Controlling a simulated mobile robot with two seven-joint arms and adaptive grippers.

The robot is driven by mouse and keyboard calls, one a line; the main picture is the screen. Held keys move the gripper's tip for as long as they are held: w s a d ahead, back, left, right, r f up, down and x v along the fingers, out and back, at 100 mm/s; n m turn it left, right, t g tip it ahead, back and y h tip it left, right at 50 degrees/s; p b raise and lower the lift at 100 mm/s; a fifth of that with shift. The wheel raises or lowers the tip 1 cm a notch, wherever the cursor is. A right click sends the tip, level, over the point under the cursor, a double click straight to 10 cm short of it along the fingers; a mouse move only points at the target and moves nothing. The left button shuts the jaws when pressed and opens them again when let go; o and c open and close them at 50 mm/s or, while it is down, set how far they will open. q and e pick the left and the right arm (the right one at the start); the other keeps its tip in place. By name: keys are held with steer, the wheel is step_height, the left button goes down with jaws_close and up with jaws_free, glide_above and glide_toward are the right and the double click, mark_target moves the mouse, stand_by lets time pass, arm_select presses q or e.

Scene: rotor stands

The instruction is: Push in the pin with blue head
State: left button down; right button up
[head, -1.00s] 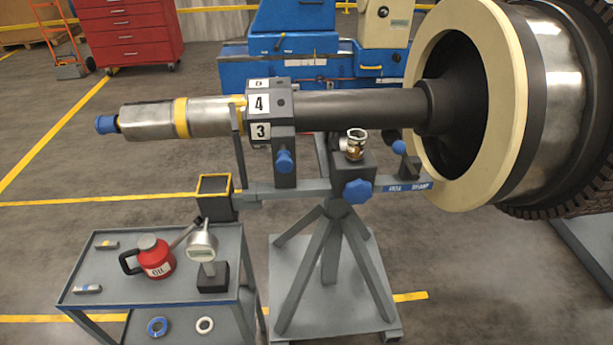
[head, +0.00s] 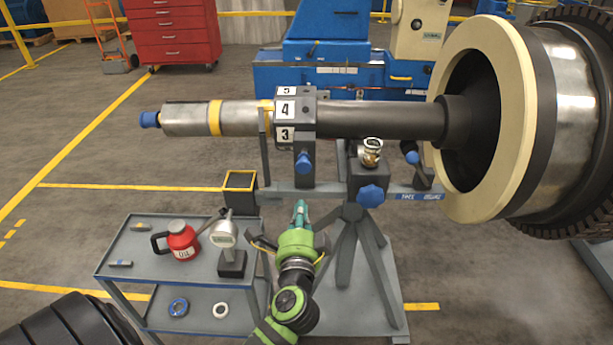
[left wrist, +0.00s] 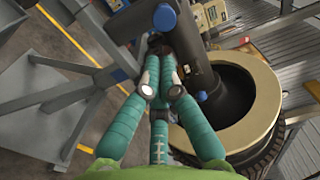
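The pin with a blue head (head: 303,162) sticks out of the front of the dark numbered block (head: 296,115), below the number 3. In the left wrist view a blue cylinder (left wrist: 165,17) at the top looks like the same head. My left gripper (head: 301,208), with teal fingers and a green body, is below the pin and apart from it. Its fingers look closed together, with nothing seen between them; they also show in the left wrist view (left wrist: 159,50). How far the pin sits in the block is hard to tell. My right gripper is not in view.
A blue star knob (head: 370,195) and a blue-ended lever (head: 411,157) are on the stand, right of the pin. The large rotor (head: 481,118) is at the right.

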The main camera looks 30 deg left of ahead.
mark_target(302, 170)
arm_select(q)
steer(key=p+x, duration=0.2)
steer(key=x, duration=0.9)
steer(key=shift+d+p, duration=0.1)
steer(key=shift+p, duration=0.25)
steer(key=shift+w, duration=0.15)
steer(key=b+x, duration=0.1)
steer(key=x, duration=0.2)
steer(key=shift+w+a+b, duration=0.2)
steer(key=shift+w+b, duration=0.1)
steer(key=shift+r, duration=0.15)
